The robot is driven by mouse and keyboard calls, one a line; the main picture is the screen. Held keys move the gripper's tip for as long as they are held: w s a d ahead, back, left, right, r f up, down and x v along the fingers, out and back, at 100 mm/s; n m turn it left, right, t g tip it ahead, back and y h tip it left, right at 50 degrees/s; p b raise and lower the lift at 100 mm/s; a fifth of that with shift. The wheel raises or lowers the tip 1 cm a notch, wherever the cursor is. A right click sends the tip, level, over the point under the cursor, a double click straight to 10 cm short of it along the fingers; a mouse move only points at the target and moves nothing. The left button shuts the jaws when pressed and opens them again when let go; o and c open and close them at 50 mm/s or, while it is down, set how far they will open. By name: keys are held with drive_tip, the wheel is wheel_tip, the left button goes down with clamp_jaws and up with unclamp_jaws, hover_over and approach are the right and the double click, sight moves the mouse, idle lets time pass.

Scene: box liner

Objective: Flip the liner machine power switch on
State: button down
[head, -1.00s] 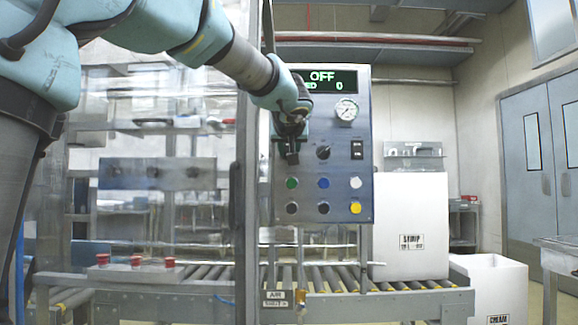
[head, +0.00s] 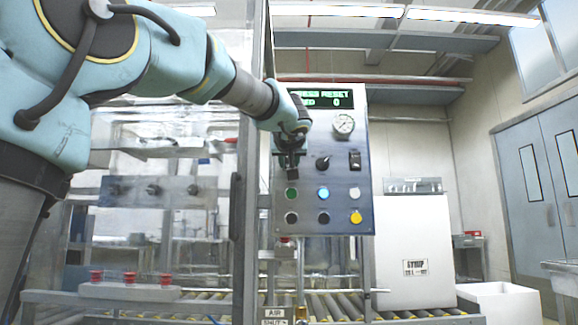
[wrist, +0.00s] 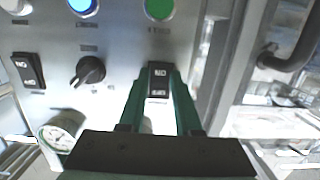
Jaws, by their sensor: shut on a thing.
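The liner machine's grey control panel (head: 335,140) faces me. Its display (head: 322,101) is lit green, with a top line seeming to read "PRESS RESET" and a 0 below. My gripper (wrist: 158,88) is at the panel's left side, its green fingers on either side of a black rocker switch (wrist: 159,79), shut on it. I take this as the power switch; its label is unreadable. A second rocker switch (head: 354,160) is at the panel's right, also in the wrist view (wrist: 28,70).
A black knob (head: 322,163) lies between the switches. Below are green (head: 291,194), blue (head: 323,193) and yellow (head: 356,217) buttons; the blue one glows. A gauge (head: 344,124) is at upper right. Rollers (head: 340,305) run below. A frame post (head: 243,190) stands close left.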

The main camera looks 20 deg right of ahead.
drive_tip(key=c, duration=0.6)
unclamp_jaws()
drive_tip(key=b+v, duration=0.1)
drive_tip(key=v, duration=1)
drive_tip(key=shift+b, duration=0.3)
drive_tip(key=shift+d+f, duration=0.1)
